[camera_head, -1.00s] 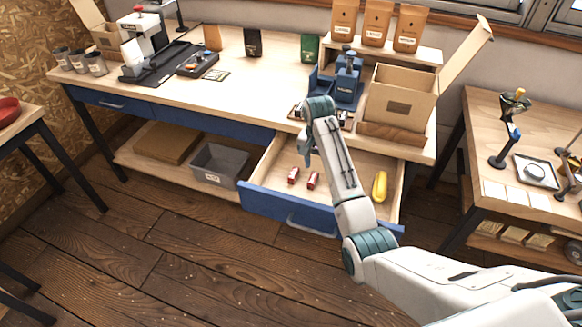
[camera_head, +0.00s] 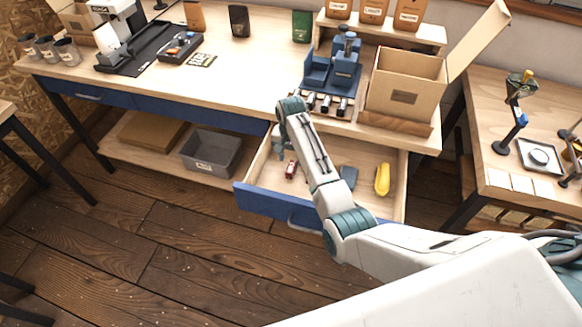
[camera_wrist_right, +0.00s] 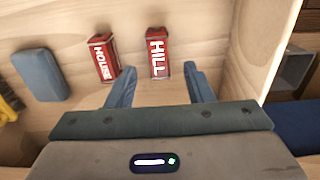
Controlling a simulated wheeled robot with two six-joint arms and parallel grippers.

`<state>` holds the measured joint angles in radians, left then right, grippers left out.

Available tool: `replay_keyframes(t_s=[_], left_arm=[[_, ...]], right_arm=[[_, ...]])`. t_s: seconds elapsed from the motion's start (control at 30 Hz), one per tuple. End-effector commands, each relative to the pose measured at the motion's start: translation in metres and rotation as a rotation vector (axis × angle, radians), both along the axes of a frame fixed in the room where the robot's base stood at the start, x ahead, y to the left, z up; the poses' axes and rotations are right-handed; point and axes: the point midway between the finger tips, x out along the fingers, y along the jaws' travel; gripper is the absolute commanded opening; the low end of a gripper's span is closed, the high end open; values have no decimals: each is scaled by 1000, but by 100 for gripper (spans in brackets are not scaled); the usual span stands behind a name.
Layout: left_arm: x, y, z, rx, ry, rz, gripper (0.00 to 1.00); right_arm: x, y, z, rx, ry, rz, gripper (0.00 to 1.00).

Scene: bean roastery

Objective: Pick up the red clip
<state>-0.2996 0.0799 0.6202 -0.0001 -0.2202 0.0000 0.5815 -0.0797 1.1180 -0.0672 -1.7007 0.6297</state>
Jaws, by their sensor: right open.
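Two small red clips with white lettering lie in the open drawer. In the right wrist view one reads HILL (camera_wrist_right: 158,54) and the other, to its left, reads HOUSE (camera_wrist_right: 104,57). In the head view one red clip (camera_head: 291,170) shows beside my right forearm; the arm seems to hide the other. My right gripper (camera_wrist_right: 160,86) is open and empty, with its fingers pointing at the HILL clip, which lies just beyond and between the fingertip lines. In the head view the right gripper (camera_head: 279,150) is over the drawer's left part. My left gripper is not in view.
The drawer (camera_head: 262,203) also holds a blue-grey block (camera_head: 348,176) and a yellow object (camera_head: 382,179). Its wooden side wall is close to the right finger in the wrist view. Above, the bench carries a blue device (camera_head: 343,72) and an open cardboard box (camera_head: 404,85).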

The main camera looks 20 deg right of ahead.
Motion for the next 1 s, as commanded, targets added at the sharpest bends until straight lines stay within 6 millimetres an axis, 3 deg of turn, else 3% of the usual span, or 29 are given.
replay_keyframes(t_s=[0.2, 0.5, 0.73, 1.0], left_arm=[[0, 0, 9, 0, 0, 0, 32], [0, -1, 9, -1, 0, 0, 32], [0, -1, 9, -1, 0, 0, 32], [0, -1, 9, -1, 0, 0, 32]], right_arm=[[-3, 1, -29, -1, 3, 0, 47], [-3, 1, -34, 0, 0, 0, 47], [-3, 1, -34, 0, 0, 0, 2], [-3, 1, -33, 0, -1, 0, 0]])
